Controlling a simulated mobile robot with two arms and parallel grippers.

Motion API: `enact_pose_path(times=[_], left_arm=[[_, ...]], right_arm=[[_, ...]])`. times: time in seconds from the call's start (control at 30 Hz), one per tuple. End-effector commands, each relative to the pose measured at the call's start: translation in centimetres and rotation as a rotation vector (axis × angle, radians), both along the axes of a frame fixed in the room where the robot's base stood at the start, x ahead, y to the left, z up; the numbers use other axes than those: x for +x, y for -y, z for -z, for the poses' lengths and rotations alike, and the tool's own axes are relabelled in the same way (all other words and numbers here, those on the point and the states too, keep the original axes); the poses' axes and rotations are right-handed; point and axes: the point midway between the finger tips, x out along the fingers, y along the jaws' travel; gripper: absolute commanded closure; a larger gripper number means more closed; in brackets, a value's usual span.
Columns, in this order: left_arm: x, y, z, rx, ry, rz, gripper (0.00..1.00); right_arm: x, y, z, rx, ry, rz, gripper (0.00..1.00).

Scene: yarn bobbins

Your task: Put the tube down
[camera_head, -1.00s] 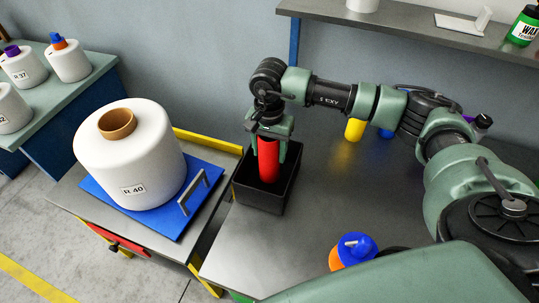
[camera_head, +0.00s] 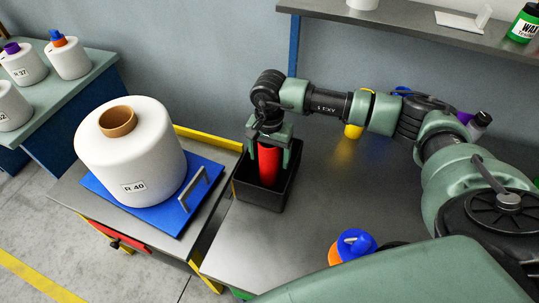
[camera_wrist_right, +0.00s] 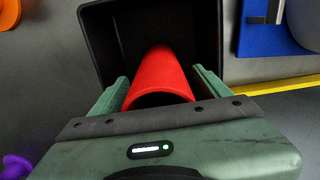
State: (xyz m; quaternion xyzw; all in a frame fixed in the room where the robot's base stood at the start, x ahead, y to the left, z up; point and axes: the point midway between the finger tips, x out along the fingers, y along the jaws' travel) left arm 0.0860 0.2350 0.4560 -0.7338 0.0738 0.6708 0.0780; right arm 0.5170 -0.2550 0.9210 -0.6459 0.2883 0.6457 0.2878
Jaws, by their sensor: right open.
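The red tube (camera_head: 268,165) stands upright inside the black open box (camera_head: 262,196) on the grey worktable. My right gripper (camera_head: 271,160) is above the box, pointing down, with its fingers on either side of the tube's upper part. In the right wrist view the red tube (camera_wrist_right: 160,82) lies between the two green fingers (camera_wrist_right: 160,98), with gaps beside it, so the gripper is open. The box's dark inner wall (camera_wrist_right: 104,45) shows around the tube. The tube's lower end is hidden in the box. My left gripper is not in view.
A large white bobbin (camera_head: 130,158) labelled R 40 sits on a blue plate (camera_head: 204,205) with a handle, left of the box. An orange and blue item (camera_head: 352,246) stands near the front. A yellow item (camera_head: 353,131) is behind my right arm. The table's middle is clear.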

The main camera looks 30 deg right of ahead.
Motion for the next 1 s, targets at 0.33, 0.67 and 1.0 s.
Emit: enact_pose_path(times=[0.33,0.67,1.0], left_arm=[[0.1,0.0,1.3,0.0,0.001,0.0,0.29],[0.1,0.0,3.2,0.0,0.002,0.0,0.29],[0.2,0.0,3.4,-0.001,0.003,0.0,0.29]], right_arm=[[0.2,0.0,-3.7,0.001,0.007,-0.001,0.23],[0.1,0.0,-10.4,0.0,0.005,-0.001,0.23],[0.0,0.0,-12.4,0.0,0.0,-0.001,0.23]])
